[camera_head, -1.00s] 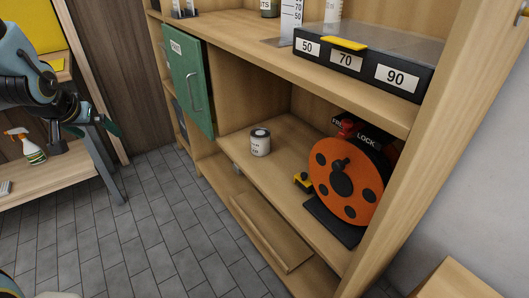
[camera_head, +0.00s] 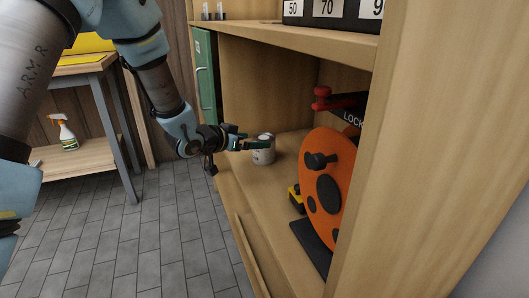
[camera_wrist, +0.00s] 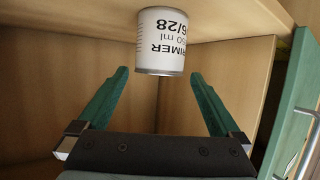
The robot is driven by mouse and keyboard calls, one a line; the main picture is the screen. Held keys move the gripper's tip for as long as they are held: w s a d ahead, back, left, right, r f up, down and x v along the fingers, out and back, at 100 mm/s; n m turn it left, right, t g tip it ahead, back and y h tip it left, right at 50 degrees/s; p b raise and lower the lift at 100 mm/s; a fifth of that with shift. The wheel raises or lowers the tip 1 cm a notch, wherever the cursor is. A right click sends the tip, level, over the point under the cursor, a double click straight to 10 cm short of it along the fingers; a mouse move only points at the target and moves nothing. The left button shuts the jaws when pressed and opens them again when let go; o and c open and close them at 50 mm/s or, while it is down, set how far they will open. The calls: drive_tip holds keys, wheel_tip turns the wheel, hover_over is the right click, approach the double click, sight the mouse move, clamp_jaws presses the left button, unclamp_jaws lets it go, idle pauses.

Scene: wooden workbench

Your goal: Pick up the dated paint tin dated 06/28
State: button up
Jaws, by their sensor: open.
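The paint tin (camera_head: 264,152) is a small white-grey tin standing on the cabinet's lower shelf. My gripper (camera_head: 258,141) has reached in from the left at the tin's height. In the wrist view its two green fingers (camera_wrist: 160,75) are spread apart with nothing between them. The tin is just beyond the fingertips, about centred between them. Whether a finger touches it I cannot tell.
An orange reel (camera_head: 327,180) with a black base and a red-handled lock stands right of the tin. A yellow and black item (camera_head: 296,198) lies by it. The green cabinet door (camera_head: 205,75) stands open at left. The upper shelf (camera_head: 300,42) runs above the tin.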

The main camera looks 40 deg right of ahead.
sight(264, 156)
drive_tip(key=shift+f+b+x, duration=0.2)
drive_tip(key=shift+b+x, duration=0.45)
drive_tip(key=shift+x, duration=2.45)
drive_tip(key=shift+a, duration=0.1)
drive_tip(key=shift+c, duration=0.2)
drive_tip(key=c, duration=1.5)
